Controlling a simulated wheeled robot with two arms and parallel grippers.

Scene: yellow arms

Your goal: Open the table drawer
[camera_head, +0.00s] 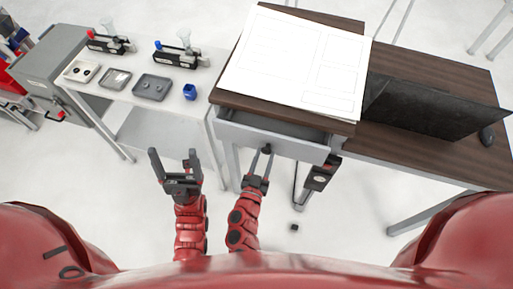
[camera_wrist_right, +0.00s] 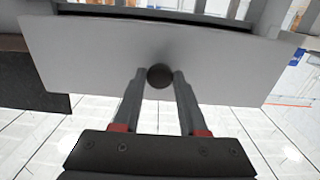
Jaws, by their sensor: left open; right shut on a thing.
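The table drawer (camera_head: 305,152) has a light grey front and sits under the dark wooden tabletop. It stands partly open, with its inside showing between the front and the table edge. Its round dark knob (camera_head: 266,148) also shows in the right wrist view (camera_wrist_right: 159,76). My right gripper (camera_head: 262,158) is shut on the knob, with one finger on each side of it in the right wrist view (camera_wrist_right: 158,88). My left gripper (camera_head: 174,158) is open and empty, in free space to the left of the drawer.
White sheets (camera_head: 298,62) cover the table's left part, and a black monitor (camera_head: 435,108) stands to the right. A white side table (camera_head: 140,68) with grey trays, a blue cup (camera_head: 190,91) and small devices stands at the left. The floor before the drawer looks mostly clear.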

